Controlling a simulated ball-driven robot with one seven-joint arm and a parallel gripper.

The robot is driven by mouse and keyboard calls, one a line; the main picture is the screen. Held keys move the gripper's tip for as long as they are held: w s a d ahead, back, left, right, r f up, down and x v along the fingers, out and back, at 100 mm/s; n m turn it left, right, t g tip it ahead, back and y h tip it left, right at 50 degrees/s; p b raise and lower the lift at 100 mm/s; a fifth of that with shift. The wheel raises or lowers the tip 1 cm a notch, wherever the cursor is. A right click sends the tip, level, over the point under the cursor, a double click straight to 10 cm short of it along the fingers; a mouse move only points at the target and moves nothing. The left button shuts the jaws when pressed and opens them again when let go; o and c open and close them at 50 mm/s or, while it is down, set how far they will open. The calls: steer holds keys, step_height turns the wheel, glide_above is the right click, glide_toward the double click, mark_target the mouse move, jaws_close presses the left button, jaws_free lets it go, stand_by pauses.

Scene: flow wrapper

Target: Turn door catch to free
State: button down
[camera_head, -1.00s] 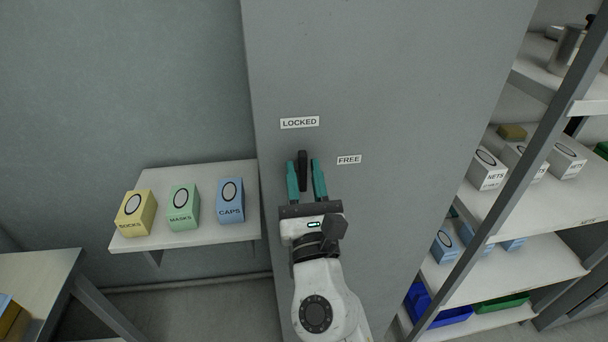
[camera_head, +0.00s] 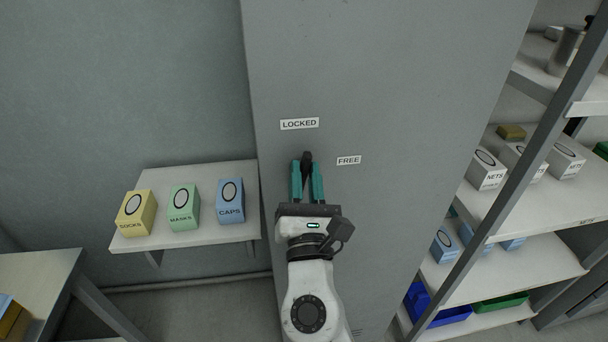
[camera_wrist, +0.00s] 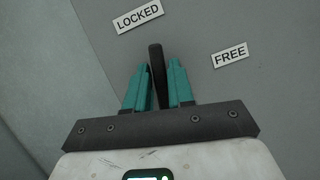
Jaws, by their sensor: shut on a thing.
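The door catch (camera_head: 307,157) is a dark upright handle on a grey door panel (camera_head: 400,80). Its top points up, nearer the LOCKED label (camera_head: 299,124) than the FREE label (camera_head: 348,160), which is to its right. My gripper (camera_head: 307,176) has its teal fingers shut on the catch, one on each side. In the wrist view the catch (camera_wrist: 157,66) stands between the fingertips (camera_wrist: 158,80), leaning slightly left.
A small shelf (camera_head: 195,238) left of the door holds a yellow box (camera_head: 135,212), a green box (camera_head: 183,207) and a blue box (camera_head: 230,201). A rack (camera_head: 500,212) with boxes and bins stands at right. The door face around the catch is clear.

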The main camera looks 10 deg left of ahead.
steer(key=m+h, duration=0.1)
steer(key=m, duration=0.2)
steer(key=m+h, duration=0.2)
steer(key=m, duration=0.1)
steer(key=shift+d+m, duration=0.1)
steer(key=shift+m, duration=0.2)
steer(key=m+g+h, duration=0.1)
steer(key=m+h, duration=0.1)
steer(key=m, duration=0.2)
steer(key=shift+f+m+b, duration=0.15)
steer(key=shift+m+b, duration=0.15)
steer(key=shift+w+d+f+m+g+h, duration=0.1)
steer(key=shift+m+g+h, duration=0.3)
steer(key=shift+m, duration=0.85)
steer(key=shift+s+d+f+m+g+h, duration=0.1)
steer(key=shift+m+g, duration=0.55)
steer(key=shift+m, duration=0.65)
steer(key=shift+w+f+m+g+h, duration=0.15)
steer(key=shift+m+g, duration=0.4)
steer(key=shift+m, duration=0.7)
steer(key=c, duration=1)
jaws_free()
steer(key=shift+r, duration=0.1)
